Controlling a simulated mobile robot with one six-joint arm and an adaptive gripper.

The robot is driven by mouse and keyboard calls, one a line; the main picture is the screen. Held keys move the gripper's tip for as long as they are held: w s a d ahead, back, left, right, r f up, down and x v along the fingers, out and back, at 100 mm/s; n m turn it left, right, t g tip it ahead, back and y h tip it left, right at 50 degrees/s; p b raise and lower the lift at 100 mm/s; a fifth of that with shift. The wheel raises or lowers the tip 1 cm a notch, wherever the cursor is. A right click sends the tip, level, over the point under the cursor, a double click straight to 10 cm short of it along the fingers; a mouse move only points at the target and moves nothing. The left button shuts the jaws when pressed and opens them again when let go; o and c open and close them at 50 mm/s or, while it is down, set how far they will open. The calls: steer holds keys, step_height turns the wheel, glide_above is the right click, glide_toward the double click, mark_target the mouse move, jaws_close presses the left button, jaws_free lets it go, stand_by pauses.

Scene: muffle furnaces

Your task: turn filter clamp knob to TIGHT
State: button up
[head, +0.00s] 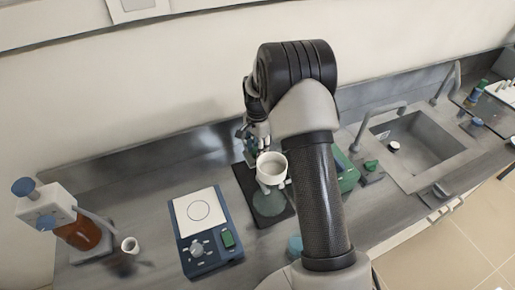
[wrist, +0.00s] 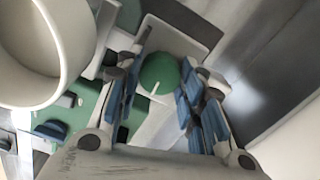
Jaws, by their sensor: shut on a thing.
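My gripper (wrist: 158,88) has its blue-padded fingers on both sides of a round green knob (wrist: 158,72) with a white pointer line, and is shut on it. A pale plate shows around the knob; no TIGHT label is readable. The white filter funnel (wrist: 28,50) fills the upper left of the wrist view, beside my gripper. In the head view the funnel (head: 271,166) stands upright on a greenish flask (head: 268,201). My gripper (head: 257,143) is just behind the funnel there, and the knob is hidden.
The flask stands on a dark mat (head: 244,184). A blue stirrer with a white plate (head: 203,213) is to its left. A green box (head: 346,174) is partly behind my arm. A sink (head: 420,146) is at the right, and an amber-bottle dispenser (head: 82,234) at the far left.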

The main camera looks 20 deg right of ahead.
stand_by(0.4)
steer(key=o, duration=1.1)
steer(key=shift+c, duration=0.2)
step_height(320, 180, up, 12)
steer(key=shift+s, duration=0.1)
